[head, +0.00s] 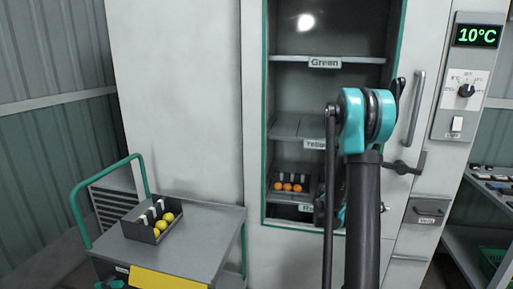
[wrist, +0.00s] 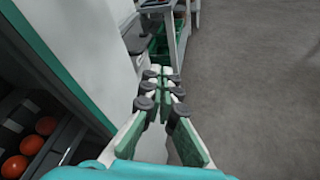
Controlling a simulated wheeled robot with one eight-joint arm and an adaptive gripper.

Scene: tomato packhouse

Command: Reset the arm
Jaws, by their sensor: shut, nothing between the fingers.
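My gripper (wrist: 160,78) is in the middle of the wrist view, its fingers shut with nothing between them. In the head view my dark arm with its teal joint stands in front of the open cabinet (head: 254,150) and hides most of my gripper. The wrist view shows the gripper beside the cabinet's front, with the shelf bearing a crate of orange-red tomatoes (wrist: 31,145) at its left. In the head view these tomatoes (head: 288,187) sit in a dark crate on a low shelf.
A grey cart (head: 190,250) with a green handle stands at the left, carrying a dark crate of yellow tomatoes (head: 161,222). The cabinet's upper shelf (head: 300,58), labelled Green, is empty. A display (head: 477,36) reads 10°C. Bare floor (wrist: 250,80) lies right of my gripper.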

